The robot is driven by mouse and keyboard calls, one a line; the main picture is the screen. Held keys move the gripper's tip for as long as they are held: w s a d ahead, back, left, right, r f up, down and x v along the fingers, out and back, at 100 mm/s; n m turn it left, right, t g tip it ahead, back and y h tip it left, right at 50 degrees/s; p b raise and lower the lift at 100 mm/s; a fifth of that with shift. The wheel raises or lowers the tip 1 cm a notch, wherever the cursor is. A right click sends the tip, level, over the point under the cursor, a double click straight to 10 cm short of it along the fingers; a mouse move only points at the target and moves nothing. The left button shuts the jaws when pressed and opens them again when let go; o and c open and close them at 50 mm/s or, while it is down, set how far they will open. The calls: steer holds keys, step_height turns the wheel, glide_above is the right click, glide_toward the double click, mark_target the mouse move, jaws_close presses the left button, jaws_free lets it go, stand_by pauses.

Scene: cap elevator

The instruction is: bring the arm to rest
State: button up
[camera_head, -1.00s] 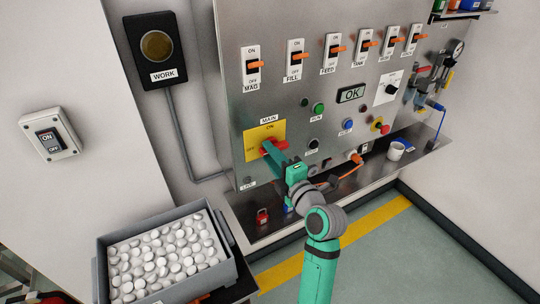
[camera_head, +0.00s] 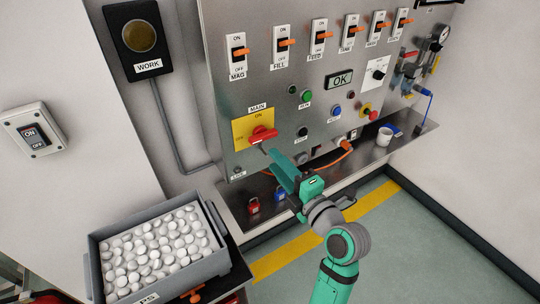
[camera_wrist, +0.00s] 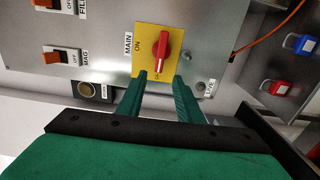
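My gripper (camera_head: 268,154) is on the green arm, in front of the control panel and just below the red MAIN knob (camera_head: 262,134). In the wrist view my gripper (camera_wrist: 161,82) has its two green fingers apart, with nothing between the tips. The red knob (camera_wrist: 163,50) on its yellow plate is beyond the tips, clear of them. Its long axis lies sideways in the head view, in line with the OFF mark rather than the ON mark at the top. My arm reaches up from the lower right over the shelf.
A metal shelf (camera_head: 320,183) juts out below the panel, with a red padlock (camera_head: 253,206), a blue padlock (camera_head: 280,194) and a white mug (camera_head: 384,136). A grey bin (camera_head: 205,266) of white caps stands at lower left. The floor at right is free.

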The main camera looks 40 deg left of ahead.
steer(key=shift+s+d, duration=0.2)
steer(key=shift+d, duration=0.2)
steer(key=s+d+f+m+t+h, duration=0.4)
steer(key=d+f+m+h, duration=0.3)
steer(key=f+m, duration=0.4)
steer(key=s+d+f+m+t+h, duration=0.3)
steer(key=d+f+m+t+h, duration=0.1)
steer(key=d+f+m, duration=0.7)
steer(key=s+d+f+m+h, duration=0.45)
steer(key=s+d+m, duration=0.2)
steer(key=s, duration=0.55)
steer(key=s+d+r+m, duration=0.1)
steer(key=s+d, duration=0.1)
steer(key=s, duration=0.4)
steer(key=s+d+r+m+h, duration=0.1)
steer(key=s+d+m, duration=0.1)
steer(key=s, duration=0.4)
steer(key=shift+r, duration=0.25)
